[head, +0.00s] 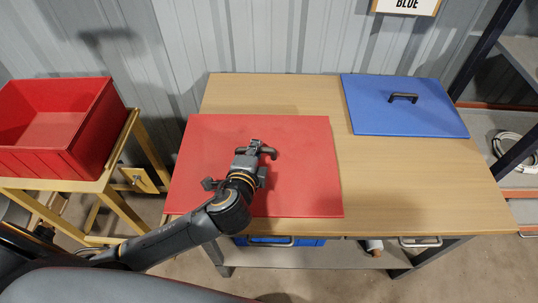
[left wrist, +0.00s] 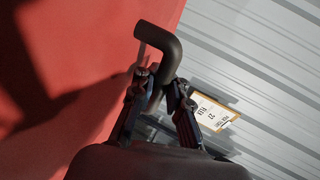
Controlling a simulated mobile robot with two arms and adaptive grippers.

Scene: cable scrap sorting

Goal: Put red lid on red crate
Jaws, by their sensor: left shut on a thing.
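The red lid (head: 305,165) is a flat red panel at the left part of the wooden table in the head view; its left edge reaches the table's left side. My left gripper (head: 258,150) is over the lid's middle, shut on the lid's dark handle. The left wrist view shows the fingers (left wrist: 158,90) around the dark bent handle (left wrist: 165,45), with the red lid surface (left wrist: 80,60) beside it. Whether the lid touches the table is hard to tell. The open red crate (head: 55,165) stands at the far left on a yellow stand and looks empty. My right gripper is out of view.
A blue lid (head: 385,118) with a dark handle lies at the right back of the wooden table (head: 420,190). A blue crate (head: 275,241) sits below the table. A gap separates the yellow stand (head: 120,180) from the table. Shelving stands at right.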

